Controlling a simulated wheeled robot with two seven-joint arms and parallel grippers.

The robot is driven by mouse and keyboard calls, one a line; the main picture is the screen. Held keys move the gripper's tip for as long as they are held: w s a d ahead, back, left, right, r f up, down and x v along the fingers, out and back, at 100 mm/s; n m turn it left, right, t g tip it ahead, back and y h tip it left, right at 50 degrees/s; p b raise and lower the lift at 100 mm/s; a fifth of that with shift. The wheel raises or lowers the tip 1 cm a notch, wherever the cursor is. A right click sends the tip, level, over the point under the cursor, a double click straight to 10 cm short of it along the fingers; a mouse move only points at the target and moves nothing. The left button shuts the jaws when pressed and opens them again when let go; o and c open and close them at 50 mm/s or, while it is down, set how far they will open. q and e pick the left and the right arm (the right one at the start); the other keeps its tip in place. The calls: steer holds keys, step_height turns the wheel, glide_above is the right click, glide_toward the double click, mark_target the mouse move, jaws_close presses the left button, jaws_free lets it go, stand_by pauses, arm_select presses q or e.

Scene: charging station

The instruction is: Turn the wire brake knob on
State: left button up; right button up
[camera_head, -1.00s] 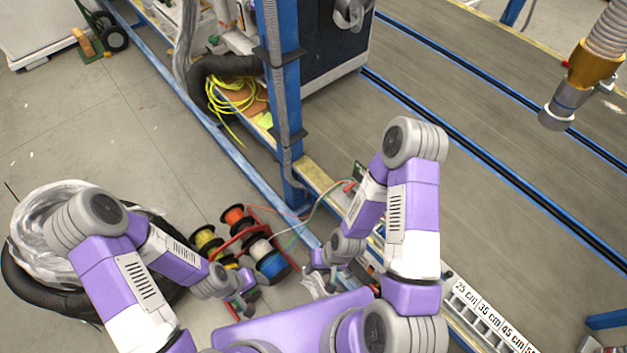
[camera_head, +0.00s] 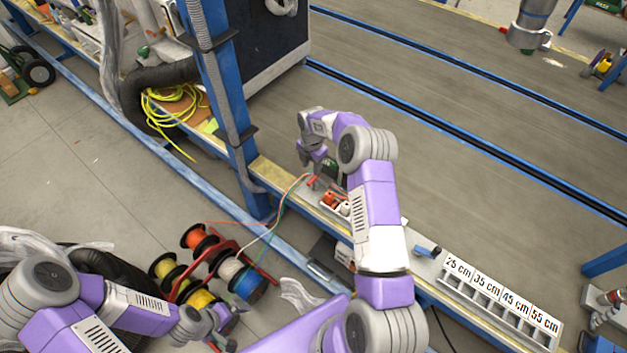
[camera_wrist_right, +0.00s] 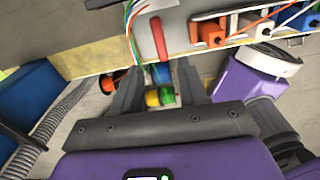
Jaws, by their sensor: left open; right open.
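A red handle (camera_head: 313,182), which looks like the wire brake knob, stands on the workbench edge where several coloured wires run up from the spools. It also shows in the right wrist view (camera_wrist_right: 159,40), upright and just beyond my fingers, next to the wires. My right gripper (camera_head: 318,166) is above and close to the handle; in the wrist view its two fingers (camera_wrist_right: 160,86) are apart with nothing held between them. I cannot tell whether it touches the handle. My left gripper (camera_head: 224,326) is open and empty, low at the left over the floor near the spools.
A rack of wire spools (camera_head: 215,265) stands on the floor left of the bench. A length-marked tray (camera_head: 500,300) lies right along the bench.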

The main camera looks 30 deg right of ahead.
mark_target(314, 177)
steer(key=shift+w+d, duration=0.1)
steer(key=shift+d, duration=0.3)
steer(key=shift+d+f+n, duration=0.1)
steer(key=shift+f+n, duration=0.2)
step_height(314, 177, down, 6)
steer(key=shift+f+b, duration=0.25)
steer(key=shift+b, duration=0.8)
jaws_close()
